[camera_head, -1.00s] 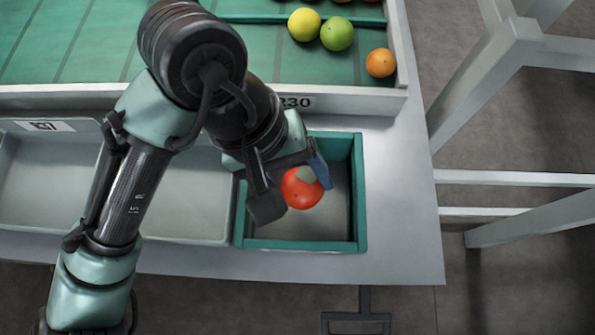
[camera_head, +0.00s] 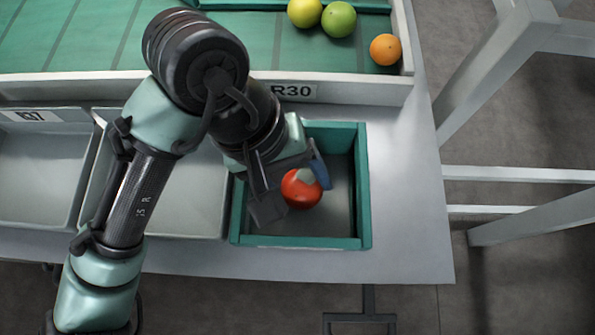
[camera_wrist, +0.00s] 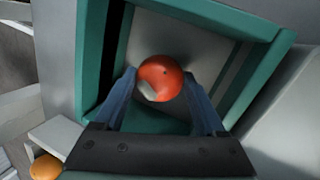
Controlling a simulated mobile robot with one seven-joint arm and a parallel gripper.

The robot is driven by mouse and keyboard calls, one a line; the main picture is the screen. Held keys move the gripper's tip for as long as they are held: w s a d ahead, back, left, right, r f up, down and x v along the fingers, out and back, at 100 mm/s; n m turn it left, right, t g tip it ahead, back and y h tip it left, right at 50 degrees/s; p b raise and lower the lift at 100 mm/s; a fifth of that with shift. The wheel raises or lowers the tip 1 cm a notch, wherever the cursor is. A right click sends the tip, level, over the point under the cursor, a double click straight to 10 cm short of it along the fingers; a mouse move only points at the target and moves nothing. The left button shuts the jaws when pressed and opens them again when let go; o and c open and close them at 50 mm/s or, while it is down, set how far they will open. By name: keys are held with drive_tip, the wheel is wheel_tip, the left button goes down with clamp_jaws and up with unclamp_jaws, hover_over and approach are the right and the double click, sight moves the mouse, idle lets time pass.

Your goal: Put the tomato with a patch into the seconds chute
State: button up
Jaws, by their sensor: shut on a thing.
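A red tomato (camera_head: 300,190) with a grey patch is held between the fingers of my gripper (camera_head: 290,182). In the wrist view the tomato (camera_wrist: 161,78) sits between the two blue fingertips (camera_wrist: 160,88), its patch at the lower left. My gripper is shut on it. The tomato is over the green-rimmed square chute (camera_head: 364,190), inside its outline as seen from above. The chute's grey floor shows beneath it; I cannot tell the exact height above that floor. The chute's rim also shows in the wrist view (camera_wrist: 92,60).
Grey trays (camera_head: 180,195) stand left of the chute. A pale metal frame (camera_head: 520,70) stands at the right. The white tabletop (camera_head: 410,200) right of the chute is clear.

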drive_tip(key=shift+f+b, duration=0.45)
drive_tip(key=shift+f, duration=0.25)
idle(0.4)
drive_tip(key=o, duration=0.9)
drive_tip(key=shift+c, duration=0.2)
drive_tip(key=shift+a, duration=0.1)
drive_tip(key=shift+c, duration=1)
wheel_tip(320, 180, up, 7)
drive_tip(key=p, duration=0.7)
drive_tip(key=shift+p, duration=0.35)
